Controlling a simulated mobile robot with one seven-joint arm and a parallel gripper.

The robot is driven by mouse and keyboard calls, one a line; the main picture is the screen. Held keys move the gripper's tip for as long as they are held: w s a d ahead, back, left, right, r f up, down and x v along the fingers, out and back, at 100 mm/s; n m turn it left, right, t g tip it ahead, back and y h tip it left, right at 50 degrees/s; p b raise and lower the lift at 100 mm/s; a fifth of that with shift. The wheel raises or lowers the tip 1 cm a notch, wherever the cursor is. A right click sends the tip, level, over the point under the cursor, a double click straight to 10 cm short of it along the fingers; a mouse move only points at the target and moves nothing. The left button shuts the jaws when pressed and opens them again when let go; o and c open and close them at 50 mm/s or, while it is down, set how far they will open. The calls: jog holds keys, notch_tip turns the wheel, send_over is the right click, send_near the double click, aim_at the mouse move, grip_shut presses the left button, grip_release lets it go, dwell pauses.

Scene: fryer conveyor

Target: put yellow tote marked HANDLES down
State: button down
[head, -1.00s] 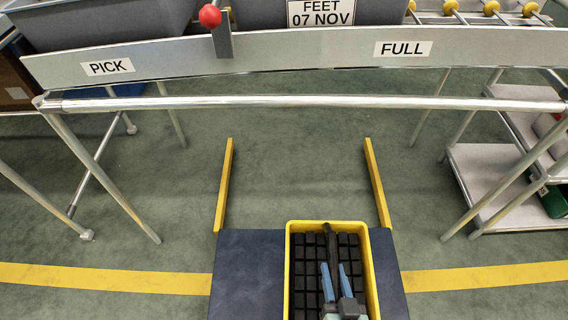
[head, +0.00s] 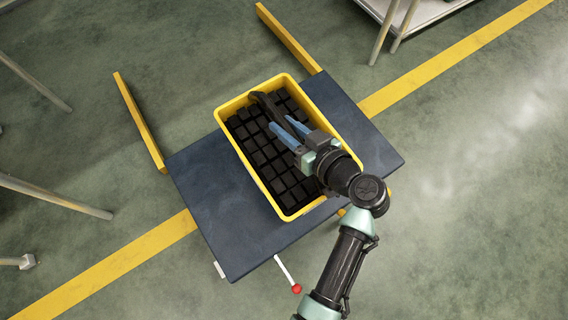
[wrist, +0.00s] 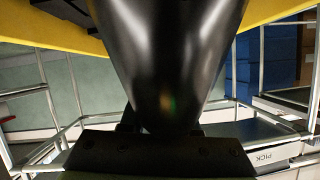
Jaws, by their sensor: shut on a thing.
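The yellow tote (head: 250,164) is over the dark blue platform (head: 203,187), with a strip of bare platform on its left and right sides in the head view. It looks level and is filled with black blocks (head: 262,155). I cannot tell whether its base touches the platform. My gripper (head: 281,124) is over the tote and shut on its black handle (head: 262,101). In the wrist view the handle (wrist: 168,60) is a large black curved shape close to the camera, with the tote's yellow edges (wrist: 55,33) behind it. No HANDLES marking shows.
Two yellow floor rails (head: 140,122) (head: 288,38) run out from the platform's far edge. A red-knobbed lever (head: 289,275) sticks out at its near edge. A yellow floor line (head: 125,265) passes by it. A metal stand with a PICK label (wrist: 262,157) shows in the wrist view.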

jog(key=shift+w+d+f+b, duration=0.3)
jog(key=shift+w+d+b, duration=0.3)
jog(key=shift+b, duration=0.25)
jog(key=shift+f, duration=0.15)
notch_tip(320, 180, down, 10)
jog(key=b, duration=0.6)
jog(key=shift+r+b, duration=0.25)
jog(key=shift+b, duration=0.05)
jog(key=shift+f, duration=0.2)
jog(key=c, duration=0.6)
grip_release()
jog(key=shift+s+f, duration=0.15)
jog(key=shift+c, duration=0.2)
